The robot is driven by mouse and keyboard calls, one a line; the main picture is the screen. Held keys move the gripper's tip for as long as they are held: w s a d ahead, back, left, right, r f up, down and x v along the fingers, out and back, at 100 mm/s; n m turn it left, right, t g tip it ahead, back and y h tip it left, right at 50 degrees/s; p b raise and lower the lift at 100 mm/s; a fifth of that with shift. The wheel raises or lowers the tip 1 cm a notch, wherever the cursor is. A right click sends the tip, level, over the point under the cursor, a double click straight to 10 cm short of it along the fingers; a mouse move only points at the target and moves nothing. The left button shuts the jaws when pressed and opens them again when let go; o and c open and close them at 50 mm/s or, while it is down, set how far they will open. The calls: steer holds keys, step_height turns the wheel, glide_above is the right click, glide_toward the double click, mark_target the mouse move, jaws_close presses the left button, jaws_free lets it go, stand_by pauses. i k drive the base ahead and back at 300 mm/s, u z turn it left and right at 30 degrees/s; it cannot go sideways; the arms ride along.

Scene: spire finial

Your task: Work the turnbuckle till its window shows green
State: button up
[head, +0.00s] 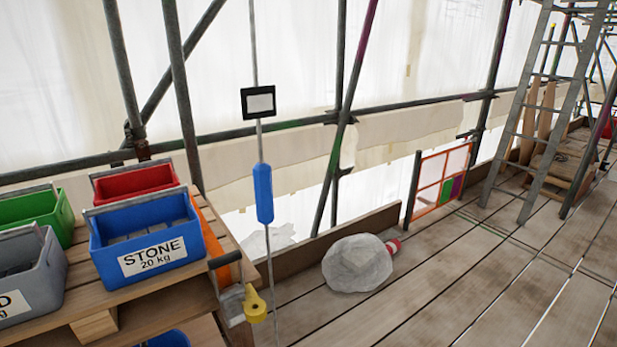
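The turnbuckle (264,193) appears to be the long blue body on a thin vertical rod, left of centre in the head view. It stands upright, just right of the pallet stack. Above it on the same rod sits a black-framed box (258,103) with a pale, whitish panel. This may be the window; no green shows in it. The rod runs on down past the pallet edge and out of the bottom of the picture. My gripper is not in view, and nothing is seen touching the turnbuckle.
A blue crate marked STONE 20 kg (152,250) stands on wooden pallets, with red, green and grey crates around it. A yellow-and-grey fitting (254,305) is close to the rod. A pale boulder (357,263) lies on the planks. A ladder (540,110) leans at right.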

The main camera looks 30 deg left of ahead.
mark_target(262, 172)
steer(key=u, duration=0.05)
steer(key=i, duration=0.7)
steer(key=u, duration=0.7)
steer(key=i, duration=0.45)
steer(key=u, duration=0.35)
